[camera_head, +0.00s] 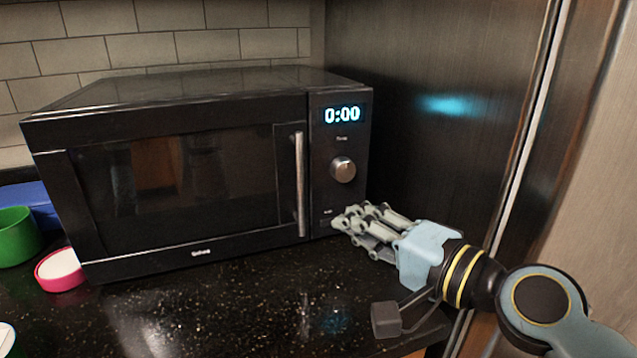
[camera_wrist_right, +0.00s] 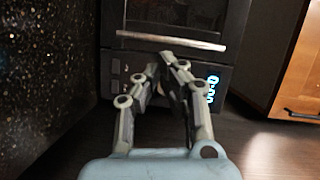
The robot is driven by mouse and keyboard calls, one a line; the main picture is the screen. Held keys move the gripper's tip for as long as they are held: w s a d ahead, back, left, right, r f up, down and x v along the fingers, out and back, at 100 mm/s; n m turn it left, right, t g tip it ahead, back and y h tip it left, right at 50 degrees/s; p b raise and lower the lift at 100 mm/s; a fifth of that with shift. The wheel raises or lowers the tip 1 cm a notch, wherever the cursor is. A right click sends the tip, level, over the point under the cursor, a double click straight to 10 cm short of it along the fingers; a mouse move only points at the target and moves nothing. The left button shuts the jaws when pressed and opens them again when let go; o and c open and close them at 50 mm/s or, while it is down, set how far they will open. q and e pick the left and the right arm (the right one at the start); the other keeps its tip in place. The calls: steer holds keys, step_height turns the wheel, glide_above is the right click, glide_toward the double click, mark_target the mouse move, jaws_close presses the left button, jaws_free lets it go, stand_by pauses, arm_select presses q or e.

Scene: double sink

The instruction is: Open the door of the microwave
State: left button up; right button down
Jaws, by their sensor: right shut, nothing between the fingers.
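The black microwave (camera_head: 190,170) stands on the dark speckled counter with its door (camera_head: 180,185) closed. A vertical silver handle (camera_head: 299,184) runs along the right edge of the door. To the right of it is the control panel with a round knob (camera_head: 343,169) and a display (camera_head: 342,115) reading 0:00. My right gripper (camera_head: 345,219) is shut and empty, in front of the lower part of the control panel, right of the handle's lower end. In the right wrist view the gripper (camera_wrist_right: 160,62) has its fingertips just short of the handle (camera_wrist_right: 172,41). My left gripper is not in view.
A green cup (camera_head: 16,237) and a pink-rimmed round container (camera_head: 60,270) stand left of the microwave, with a blue object (camera_head: 32,203) behind. A tall dark panel (camera_head: 430,110) rises at the right. The counter (camera_head: 220,310) in front of the microwave is clear.

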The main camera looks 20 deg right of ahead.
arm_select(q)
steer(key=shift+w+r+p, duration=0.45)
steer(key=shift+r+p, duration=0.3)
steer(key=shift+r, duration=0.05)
arm_select(e)
steer(key=w+a+r+m+t, duration=0.1)
steer(key=w+m, duration=0.1)
steer(key=w, duration=0.9)
steer(key=shift+a+m+h, duration=0.3)
steer(key=shift+a+h, duration=0.1)
steer(key=shift+s, duration=0.15)
